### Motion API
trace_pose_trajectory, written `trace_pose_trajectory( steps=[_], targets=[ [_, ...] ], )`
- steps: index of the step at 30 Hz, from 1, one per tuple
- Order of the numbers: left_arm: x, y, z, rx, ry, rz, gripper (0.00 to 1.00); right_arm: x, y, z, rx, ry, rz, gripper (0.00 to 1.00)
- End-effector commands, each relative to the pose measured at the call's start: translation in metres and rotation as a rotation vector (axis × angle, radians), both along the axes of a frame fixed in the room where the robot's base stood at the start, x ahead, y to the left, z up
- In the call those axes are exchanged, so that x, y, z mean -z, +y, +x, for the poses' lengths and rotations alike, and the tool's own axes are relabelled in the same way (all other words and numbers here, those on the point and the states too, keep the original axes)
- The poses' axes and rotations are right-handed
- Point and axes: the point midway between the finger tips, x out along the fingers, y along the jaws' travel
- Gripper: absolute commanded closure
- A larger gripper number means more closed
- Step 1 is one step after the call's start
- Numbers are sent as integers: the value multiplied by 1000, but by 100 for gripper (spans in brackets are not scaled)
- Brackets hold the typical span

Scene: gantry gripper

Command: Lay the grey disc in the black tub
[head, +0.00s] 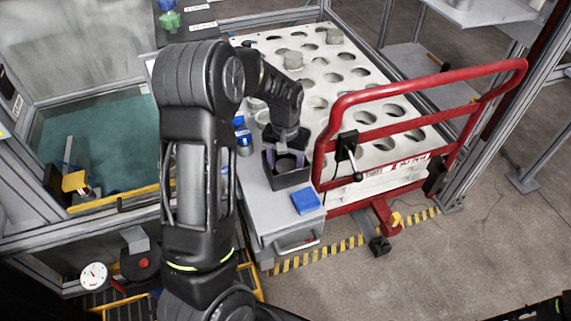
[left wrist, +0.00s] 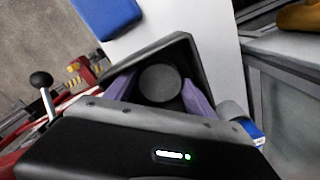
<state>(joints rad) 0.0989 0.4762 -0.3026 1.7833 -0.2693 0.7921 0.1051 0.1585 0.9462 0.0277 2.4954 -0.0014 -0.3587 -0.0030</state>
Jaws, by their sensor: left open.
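The black tub (head: 290,181) stands on a grey cabinet top in the head view. In the left wrist view the tub (left wrist: 182,48) shows its dark walls around a round grey disc (left wrist: 159,83). The disc appears to lie flat inside the tub. My left gripper (head: 285,160) points down into the tub. In the left wrist view its purple fingers (left wrist: 158,92) are apart, one on either side of the disc, with gaps visible between fingers and disc. The arm hides part of the tub and the disc in the head view. My right gripper is not in view.
A blue block (head: 306,201) lies just in front of the tub. Blue-and-white containers (head: 243,140) stand behind it at left. A white board with round holes (head: 345,100) carries grey cylinders (head: 293,60). A red rail (head: 420,78) stands close on the right.

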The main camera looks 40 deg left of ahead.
Motion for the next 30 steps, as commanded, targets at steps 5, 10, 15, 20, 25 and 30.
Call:
trace_pose_trajectory(
  steps=[5,10,15,20,25,30],
  targets=[
    [-19,0,1,1,-5,1,37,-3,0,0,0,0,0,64],
    [-51,0,2,1,-6,2,37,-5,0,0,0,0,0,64],
    [-87,0,1,1,-6,1,37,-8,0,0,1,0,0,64],
    [-112,0,1,1,-4,0,37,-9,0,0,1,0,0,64],
    [-122,0,0,1,-2,1,37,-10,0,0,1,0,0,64],
    [-122,0,0,1,-1,0,37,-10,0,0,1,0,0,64]
  ],
)
